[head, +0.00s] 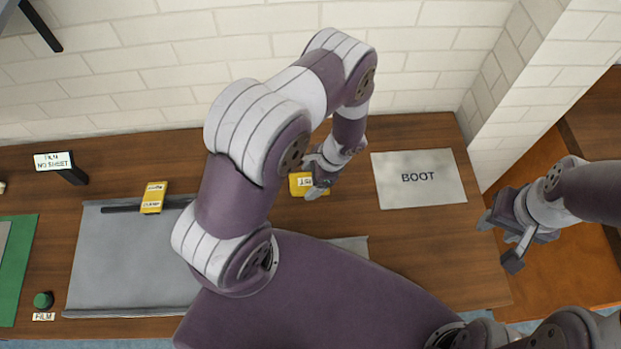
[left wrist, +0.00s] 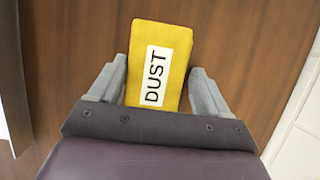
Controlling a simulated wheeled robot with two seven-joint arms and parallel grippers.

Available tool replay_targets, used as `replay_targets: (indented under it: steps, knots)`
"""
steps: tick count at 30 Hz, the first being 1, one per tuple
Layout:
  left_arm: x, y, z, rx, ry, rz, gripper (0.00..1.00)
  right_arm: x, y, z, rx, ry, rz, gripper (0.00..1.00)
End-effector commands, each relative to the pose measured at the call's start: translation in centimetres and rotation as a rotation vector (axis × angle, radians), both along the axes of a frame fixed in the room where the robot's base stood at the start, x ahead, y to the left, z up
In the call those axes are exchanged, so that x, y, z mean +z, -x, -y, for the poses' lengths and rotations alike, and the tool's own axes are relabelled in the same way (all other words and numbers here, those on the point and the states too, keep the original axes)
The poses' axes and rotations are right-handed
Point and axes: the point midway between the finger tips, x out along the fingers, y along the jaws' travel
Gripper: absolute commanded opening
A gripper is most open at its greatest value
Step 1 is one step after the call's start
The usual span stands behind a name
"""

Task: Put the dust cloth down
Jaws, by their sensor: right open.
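The dust cloth (head: 301,184) is a small yellow block with a white label. In the left wrist view the dust cloth (left wrist: 175,45) reads DUST and lies between my two left fingers, in line with them. My right gripper (head: 505,240) is open and empty at the right, beyond the bench end.
A grey plate marked BOOT (head: 420,190) lies right of my left gripper. Another yellow block (head: 153,197) lies at the top of a grey sheet (head: 125,260). A sign (head: 53,161), a green mat (head: 15,285) and a green knob (head: 43,300) are at left. Bare wood surrounds the cloth.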

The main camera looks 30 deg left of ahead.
Motion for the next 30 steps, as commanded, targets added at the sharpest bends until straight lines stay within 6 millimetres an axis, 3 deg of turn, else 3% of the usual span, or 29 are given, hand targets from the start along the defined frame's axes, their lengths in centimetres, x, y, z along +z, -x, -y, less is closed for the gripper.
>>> replay_targets:
  steps: [1,14,17,19,24,30]
  knots:
    - [-1.4,1.2,0.2,0.005,0.010,-0.017,0.98,-0.6,0.0,0.0,0.000,0.000,0.000,0.43]
    - [-1.3,1.2,0.2,0.009,0.009,-0.018,0.98,-0.5,0.0,0.0,0.000,0.000,0.000,0.43]
    - [0.5,1.3,0.2,0.009,0.008,-0.018,0.98,1.2,0.0,0.0,0.000,0.000,0.000,0.43]
    - [1.1,0.7,0.8,0.007,0.008,-0.013,0.98,0.0,0.0,0.0,0.000,0.000,0.001,0.43]
    - [5.9,-0.5,2.4,0.005,0.008,-0.008,0.98,-0.6,0.0,0.0,0.000,0.000,0.000,0.43]
    - [10.1,-1.4,3.7,0.003,0.007,-0.010,0.98,-1.0,0.0,0.0,0.000,0.000,0.000,0.43]
